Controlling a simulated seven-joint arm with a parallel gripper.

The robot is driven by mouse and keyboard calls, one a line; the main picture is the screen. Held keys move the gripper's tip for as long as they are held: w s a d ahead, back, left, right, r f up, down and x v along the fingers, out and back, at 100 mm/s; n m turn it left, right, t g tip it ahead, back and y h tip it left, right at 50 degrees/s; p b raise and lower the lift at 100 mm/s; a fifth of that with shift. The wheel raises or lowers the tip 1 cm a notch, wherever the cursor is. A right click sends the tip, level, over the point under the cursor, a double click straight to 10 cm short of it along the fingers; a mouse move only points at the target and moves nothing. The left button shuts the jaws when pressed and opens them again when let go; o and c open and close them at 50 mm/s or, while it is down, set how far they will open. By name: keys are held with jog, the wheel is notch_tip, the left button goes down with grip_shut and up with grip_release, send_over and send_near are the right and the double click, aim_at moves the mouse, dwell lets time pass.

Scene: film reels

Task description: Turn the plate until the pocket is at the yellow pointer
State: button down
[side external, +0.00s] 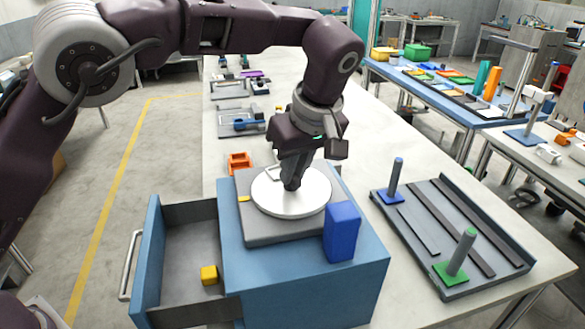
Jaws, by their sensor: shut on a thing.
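The round white plate (312,203) lies flat on a grey square base (262,235) on top of a blue cabinet. The yellow pointer (243,198) is a small bar at the plate's left edge, on the base. My gripper (291,186) points down at the plate's middle and is shut on a part of it that the fingers hide. A pale angular outline (273,173) shows at the plate's back left, beside the fingers; I cannot tell whether it is the pocket. No pocket shows clearly at the pointer.
A blue block (341,231) stands at the cabinet's front right corner, close to the plate. The cabinet's drawer (187,250) is open to the left with a yellow cube (209,275) inside. A grey rack (445,240) with two posts lies right. An orange part (239,163) sits behind.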

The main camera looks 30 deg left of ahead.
jog(key=n+g, duration=0.1)
jog(key=n, duration=0.3)
jog(key=n+g, duration=0.1)
jog(key=n, duration=0.1)
jog(key=shift+w+d+n+g, duration=0.1)
jog(key=shift+w+n+g, duration=0.15)
jog(key=shift+n+g, duration=0.05)
dwell(0.3)
jog(key=c, duration=1.4)
grip_release()
jog(key=shift+c, duration=0.2)
